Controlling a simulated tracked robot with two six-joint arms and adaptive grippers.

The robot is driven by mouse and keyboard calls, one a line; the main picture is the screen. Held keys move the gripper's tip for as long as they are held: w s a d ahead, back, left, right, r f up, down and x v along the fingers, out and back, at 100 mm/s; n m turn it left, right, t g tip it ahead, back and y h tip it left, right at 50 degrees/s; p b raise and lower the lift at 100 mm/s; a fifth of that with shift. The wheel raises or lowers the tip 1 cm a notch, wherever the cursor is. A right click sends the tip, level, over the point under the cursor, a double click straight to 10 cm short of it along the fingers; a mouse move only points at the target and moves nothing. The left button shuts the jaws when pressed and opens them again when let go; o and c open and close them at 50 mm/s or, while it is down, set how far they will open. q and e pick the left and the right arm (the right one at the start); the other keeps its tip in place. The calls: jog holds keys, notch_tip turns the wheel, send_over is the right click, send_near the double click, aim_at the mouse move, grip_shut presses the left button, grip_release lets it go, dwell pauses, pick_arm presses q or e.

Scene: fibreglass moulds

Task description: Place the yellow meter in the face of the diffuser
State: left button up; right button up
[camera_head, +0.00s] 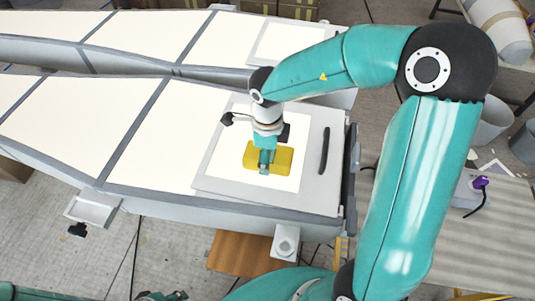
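The yellow meter (283,159) is a small block at the white face of the diffuser (230,152), a pale framed panel with a black handle at its right. My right gripper (265,163) comes down from above onto the middle of the meter. Its teal fingers overlap the meter and look close together, but their grip on it is hidden. I cannot tell whether the meter rests on the face or is held just above it. My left gripper (162,296) shows only in part at the bottom edge; its fingers cannot be made out.
Long white mould panels (60,120) with grey seams extend to the left. A second framed panel (290,42) lies behind. A corrugated table (490,235) with a purple-topped object (481,182) stands at the right. My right arm spans the right half of the view.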

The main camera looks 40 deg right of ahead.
jog(key=o, duration=1.3)
jog(key=shift+c, duration=0.2)
notch_tip(320, 180, up, 12)
jog(key=shift+p, duration=0.3)
jog(key=shift+s, duration=0.1)
